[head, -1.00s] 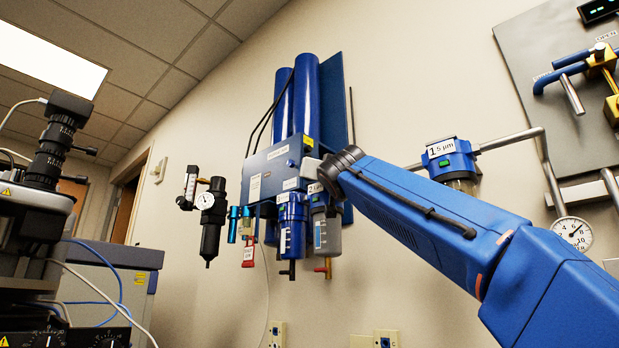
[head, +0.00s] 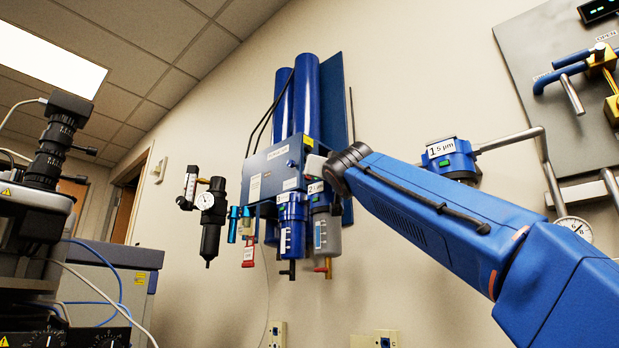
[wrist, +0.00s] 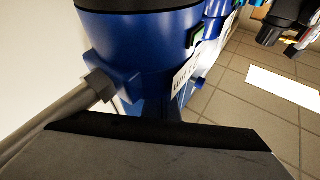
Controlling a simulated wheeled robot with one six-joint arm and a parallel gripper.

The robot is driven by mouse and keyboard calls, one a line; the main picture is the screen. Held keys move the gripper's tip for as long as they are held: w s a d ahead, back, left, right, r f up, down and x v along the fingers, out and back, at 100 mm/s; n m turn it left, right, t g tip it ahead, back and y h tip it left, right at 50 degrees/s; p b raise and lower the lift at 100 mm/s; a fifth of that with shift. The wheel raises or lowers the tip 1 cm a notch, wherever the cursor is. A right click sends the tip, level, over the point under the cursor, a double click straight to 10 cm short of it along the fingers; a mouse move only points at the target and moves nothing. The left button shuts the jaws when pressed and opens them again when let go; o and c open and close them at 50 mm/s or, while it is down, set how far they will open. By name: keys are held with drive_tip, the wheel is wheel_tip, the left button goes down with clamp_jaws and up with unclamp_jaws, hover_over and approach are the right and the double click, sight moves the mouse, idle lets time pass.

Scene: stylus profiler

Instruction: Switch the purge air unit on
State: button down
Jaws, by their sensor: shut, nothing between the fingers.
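The purge air unit is a blue wall box (head: 268,174) with two tall blue cylinders (head: 306,95) above it. A yellow label (head: 308,141) is at its upper right corner. Two filter bowls, one blue (head: 291,225) and one grey (head: 327,236), hang beneath, with a red tag (head: 249,252) to their left. No power switch can be made out clearly. My gripper (head: 314,166) is a pale tip in front of the box's right end, largely hidden by my dark wrist. It is shut and empty; whether it touches the box cannot be told.
A black regulator with a gauge (head: 205,201) hangs left of the unit. A blue 1.5 µm filter (head: 448,158) on a pipe is behind my arm. A panel with valves (head: 560,80) is at right, and a microscope (head: 45,180) at left.

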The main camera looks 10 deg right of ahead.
drive_tip(key=shift+s+d+r, duration=0.15)
drive_tip(key=shift+s+d, duration=0.6)
drive_tip(key=shift+s, duration=0.25)
drive_tip(key=shift+s+d+r, duration=0.15)
drive_tip(key=shift+s+d, duration=0.55)
drive_tip(key=shift+s, duration=0.3)
